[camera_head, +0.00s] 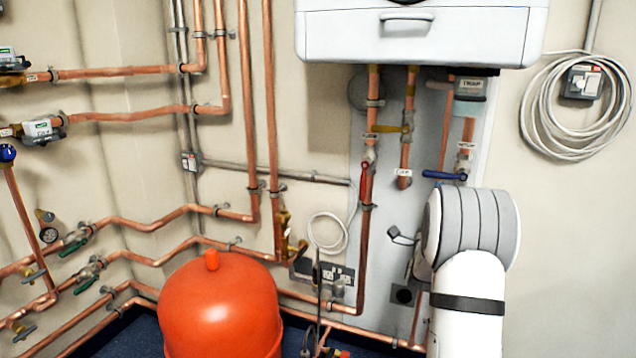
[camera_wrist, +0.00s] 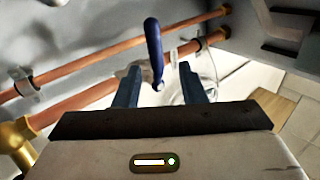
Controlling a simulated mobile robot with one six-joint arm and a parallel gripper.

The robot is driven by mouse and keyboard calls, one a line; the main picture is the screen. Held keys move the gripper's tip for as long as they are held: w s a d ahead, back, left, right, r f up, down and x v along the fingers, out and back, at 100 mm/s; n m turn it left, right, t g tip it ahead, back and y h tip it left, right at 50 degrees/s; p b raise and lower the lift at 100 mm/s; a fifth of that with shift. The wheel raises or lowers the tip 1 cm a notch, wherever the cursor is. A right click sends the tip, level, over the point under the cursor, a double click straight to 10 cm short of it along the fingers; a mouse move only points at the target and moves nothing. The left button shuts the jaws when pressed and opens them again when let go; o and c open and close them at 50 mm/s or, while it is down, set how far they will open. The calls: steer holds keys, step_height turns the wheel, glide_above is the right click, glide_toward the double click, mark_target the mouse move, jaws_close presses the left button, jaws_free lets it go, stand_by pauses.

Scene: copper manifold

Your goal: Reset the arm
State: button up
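My gripper (camera_wrist: 159,76) shows in the wrist view with its two dark fingers apart. A blue lever handle (camera_wrist: 154,50) shows in the gap between the fingertips and a little beyond them. I cannot tell whether a finger touches it. In the head view, a blue lever (camera_head: 444,175) sits under the boiler, just above my white and grey arm. My gripper is hidden behind the arm in that view.
Copper pipes (camera_wrist: 110,58) and a brass fitting (camera_wrist: 18,140) are close to my gripper. The white boiler (camera_head: 415,35) hangs above. A red lever (camera_head: 366,180) and a yellow handle (camera_head: 392,128) are left of my arm. An orange-red tank (camera_head: 220,310) stands lower left. Coiled cable (camera_head: 540,110) hangs right.

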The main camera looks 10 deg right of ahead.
steer(key=a+r+n+g+y+p, duration=0.4)
steer(key=a+r+n+y+p, duration=0.6)
steer(key=a+p, duration=0.3)
steer(key=s+a+r+n+g+y+p, duration=0.2)
steer(key=s+a+r+n+g+p, duration=0.15)
steer(key=s+a+p, duration=0.2)
steer(key=s+a+r+n+g+y+p, duration=0.1)
steer(key=s+a+r+n+g+p, duration=0.1)
steer(key=s+a+n+p, duration=0.3)
steer(key=s+a+r+n+g+y+p, duration=0.1)
steer(key=s+a+n+g+p, duration=0.3)
steer(key=s, duration=0.8)
steer(key=s+a+r+n+g+y+p, duration=0.1)
steer(key=s+a+r+n+g+p, duration=0.2)
steer(key=s, duration=0.8)
steer(key=shift+s+a+n+g+p, duration=0.35)
steer(key=shift+a+g+p, duration=0.2)
steer(key=shift+a+p, duration=0.45)
